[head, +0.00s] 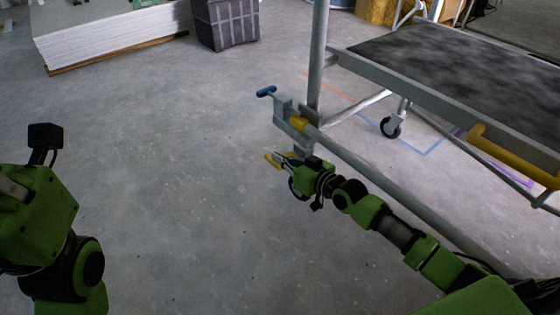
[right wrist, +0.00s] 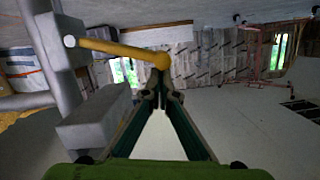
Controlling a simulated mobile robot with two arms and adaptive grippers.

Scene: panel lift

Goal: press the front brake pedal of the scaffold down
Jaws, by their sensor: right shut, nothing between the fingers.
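The scaffold's steel frame (head: 318,60) stands at the upper right of the head view. Its yellow brake pedal (head: 272,161) sticks out low at the near corner, partly hidden by my right gripper (head: 281,157). In the right wrist view the pedal is a yellow bar (right wrist: 115,48) running from a grey bracket, its rounded end close to the fingertips (right wrist: 160,78). The right gripper is shut and empty. I cannot tell whether it touches the pedal. The left arm shows at the left edge; its fingers are not visible.
A grey crate (head: 227,24) and a stack of white panels (head: 110,38) stand at the back. A caster (head: 390,127) is under the platform (head: 450,60). The floor to the left is clear.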

